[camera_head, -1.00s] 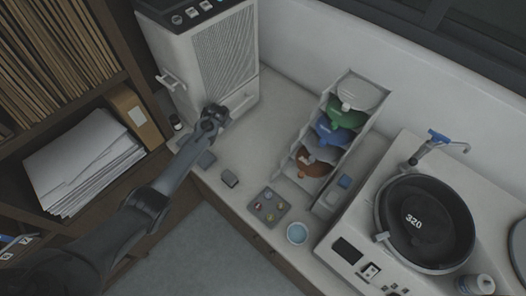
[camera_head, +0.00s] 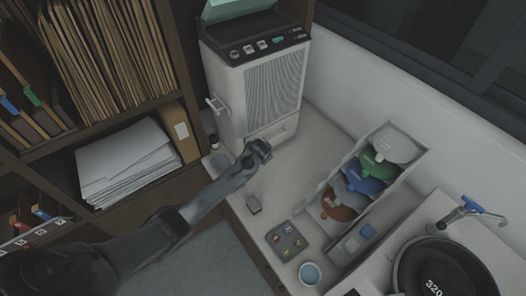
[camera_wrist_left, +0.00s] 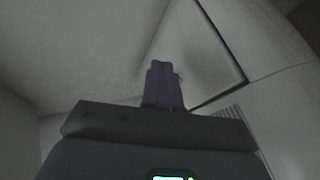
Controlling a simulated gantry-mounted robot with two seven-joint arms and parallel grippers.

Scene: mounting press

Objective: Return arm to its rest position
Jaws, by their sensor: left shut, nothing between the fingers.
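My left arm (camera_head: 200,205) reaches in from the lower left in the head view. Its gripper (camera_head: 262,150) is in front of the white mounting press (camera_head: 262,95), near the lower part of its front. In the left wrist view the two fingers (camera_wrist_left: 163,85) are together, with nothing visible between them. Pale surfaces lie beyond them. From these views I cannot tell whether the gripper touches the press. My right gripper is not in view.
A holder with several coloured scoops (camera_head: 372,172), a small tray of round pieces (camera_head: 287,241) and a light blue dish (camera_head: 309,273) stand on the counter. A grinder wheel (camera_head: 445,270) is at the lower right. Shelves with papers (camera_head: 125,160) stand at the left.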

